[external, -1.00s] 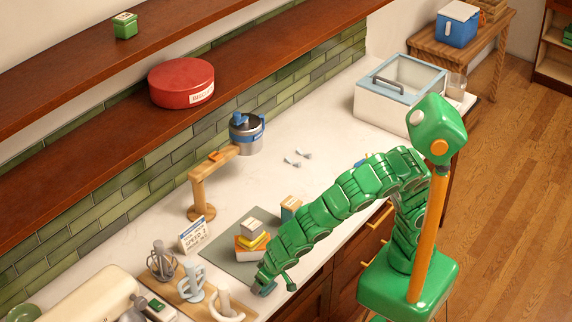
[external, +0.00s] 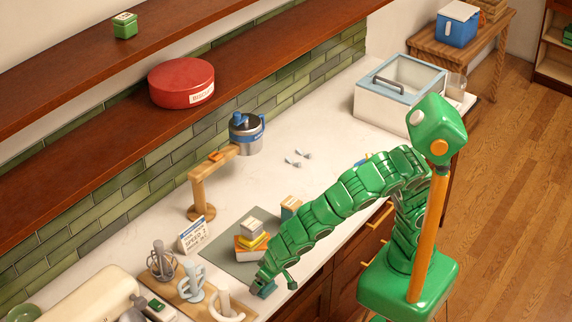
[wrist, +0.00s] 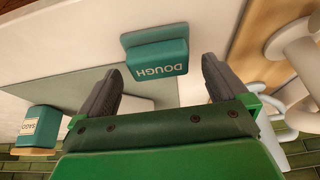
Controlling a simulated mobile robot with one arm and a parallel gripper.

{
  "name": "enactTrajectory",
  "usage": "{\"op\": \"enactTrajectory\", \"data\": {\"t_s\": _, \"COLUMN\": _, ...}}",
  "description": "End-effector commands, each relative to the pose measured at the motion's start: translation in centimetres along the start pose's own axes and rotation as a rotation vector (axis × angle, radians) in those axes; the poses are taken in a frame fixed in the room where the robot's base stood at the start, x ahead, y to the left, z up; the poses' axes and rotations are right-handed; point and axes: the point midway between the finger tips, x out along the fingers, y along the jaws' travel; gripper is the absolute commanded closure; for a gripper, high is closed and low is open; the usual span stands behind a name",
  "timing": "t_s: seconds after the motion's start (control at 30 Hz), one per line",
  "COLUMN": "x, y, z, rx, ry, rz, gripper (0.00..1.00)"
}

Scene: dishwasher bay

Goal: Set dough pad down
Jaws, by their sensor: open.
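The dough pad is a teal block lettered DOUGH (wrist: 157,62), seen in the wrist view ahead of my gripper (wrist: 160,85). My fingers are spread apart, one to each side of the block's near end, with a gap on both sides. In the external view my gripper (external: 266,284) is low over the front of the counter, near the corner of a grey mat (external: 225,246). A little teal shows under it. The hand hides most of the pad there, and I cannot tell exactly how it rests.
A board with mixer attachments (external: 191,285) lies left of my gripper. A wooden stand (external: 201,195) and a sign (external: 193,234) are behind. The middle counter is mostly clear.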

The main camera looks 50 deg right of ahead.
Motion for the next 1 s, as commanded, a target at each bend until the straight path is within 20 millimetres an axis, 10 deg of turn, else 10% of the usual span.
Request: {"op": "enactTrajectory", "data": {"t_s": 1.0, "x": -3.4, "y": 1.1, "z": -1.8, "rx": 0.013, "ry": -0.003, "rz": -0.007, "gripper": 0.00}}
